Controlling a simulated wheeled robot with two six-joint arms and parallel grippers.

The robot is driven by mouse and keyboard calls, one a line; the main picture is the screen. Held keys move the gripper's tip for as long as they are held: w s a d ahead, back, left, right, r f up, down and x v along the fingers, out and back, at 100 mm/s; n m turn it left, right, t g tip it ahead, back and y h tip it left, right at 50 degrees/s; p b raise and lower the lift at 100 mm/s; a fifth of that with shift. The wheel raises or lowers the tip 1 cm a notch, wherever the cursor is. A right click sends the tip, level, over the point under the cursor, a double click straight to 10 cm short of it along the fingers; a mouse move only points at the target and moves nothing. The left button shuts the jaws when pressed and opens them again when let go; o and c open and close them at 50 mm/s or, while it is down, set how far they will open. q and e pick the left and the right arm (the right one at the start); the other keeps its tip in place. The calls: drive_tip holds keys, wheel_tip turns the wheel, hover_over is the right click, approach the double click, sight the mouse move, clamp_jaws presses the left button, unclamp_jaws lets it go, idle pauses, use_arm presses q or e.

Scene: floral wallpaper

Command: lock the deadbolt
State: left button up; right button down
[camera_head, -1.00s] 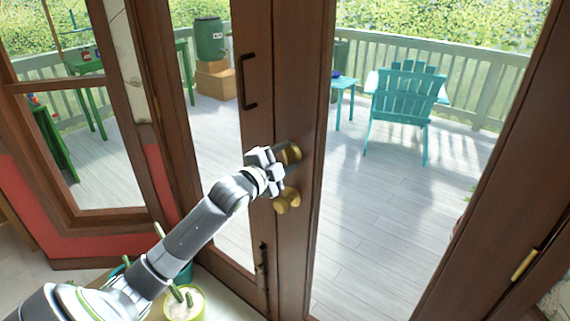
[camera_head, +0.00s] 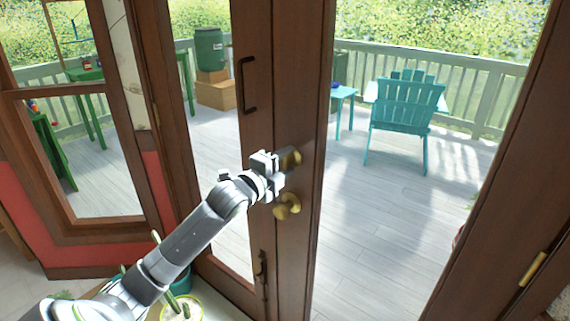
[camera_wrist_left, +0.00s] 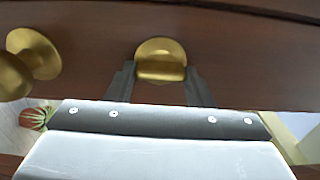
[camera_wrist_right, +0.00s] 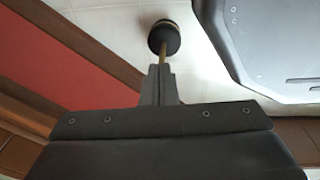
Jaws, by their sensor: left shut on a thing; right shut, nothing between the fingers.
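The brass deadbolt (camera_head: 292,157) sits on the dark brown door stile (camera_head: 290,120), above a brass doorknob (camera_head: 287,206). My left gripper (camera_head: 278,161) is at the deadbolt and partly covers it. In the left wrist view the deadbolt's round plate and raised thumb turn (camera_wrist_left: 160,71) lie between the fingers of my left gripper (camera_wrist_left: 160,85), which is shut on the turn. The turn looks roughly level across that view. The knob is at the left there (camera_wrist_left: 33,55). My right gripper (camera_wrist_right: 163,80) is shut and empty, apart from the door, in the right wrist view.
A dark pull handle (camera_head: 246,84) is up and left of the deadbolt. Potted cacti (camera_head: 182,310) stand below my left arm. A teal chair (camera_head: 405,105) is on the deck beyond the glass. A dark round-ended thin rod (camera_wrist_right: 163,38) shows near my right fingertips.

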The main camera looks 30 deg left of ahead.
use_arm(q)
drive_tip(key=o, duration=1)
drive_tip(key=shift+c, duration=0.2)
drive_tip(key=s+a+p, duration=0.1)
drive_tip(key=s+p, duration=0.1)
drive_tip(key=s, duration=1.5)
drive_tip(key=shift+s+a+p, duration=0.15)
drive_tip(key=shift+s+p, duration=0.05)
drive_tip(key=shift+p, duration=0.2)
drive_tip(key=shift+f, duration=0.1)
